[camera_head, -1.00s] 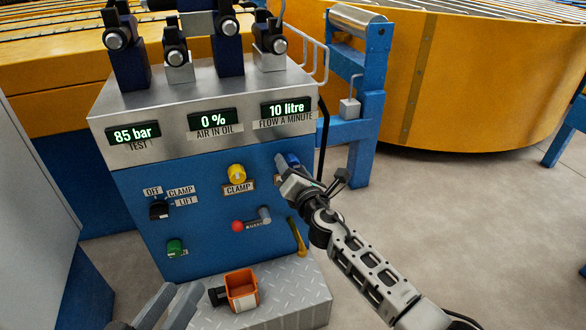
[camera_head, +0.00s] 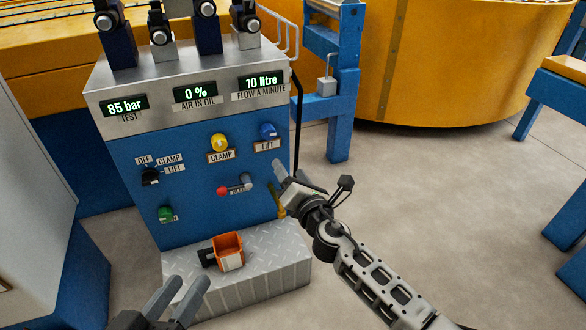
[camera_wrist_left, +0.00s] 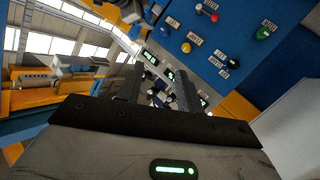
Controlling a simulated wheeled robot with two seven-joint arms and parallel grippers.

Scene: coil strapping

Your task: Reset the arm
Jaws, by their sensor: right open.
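My right gripper (camera_head: 283,187) is open, beside the right edge of the blue control panel (camera_head: 125,200), below the blue LIFT knob (camera_head: 268,130). It looks empty and apart from the knob. My left gripper (camera_head: 175,298) is at the bottom left, in front of the metal step. Its two fingers stand apart with nothing seen between them. In the left wrist view the left gripper (camera_wrist_left: 156,88) also shows a gap between its fingers, with the panel beyond. The panel also carries a yellow CLAMP knob (camera_head: 219,142), a red-tipped lever (camera_head: 235,185), a black selector (camera_head: 151,176) and a green button (camera_head: 166,214).
An orange box-like thing (camera_head: 229,250) sits on the treadplate step (camera_head: 270,275). Displays read 85 bar, 0 % and 10 litre. A yellow-brown tool (camera_head: 276,200) hangs near my right gripper. A grey cabinet (camera_head: 30,190) stands left.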

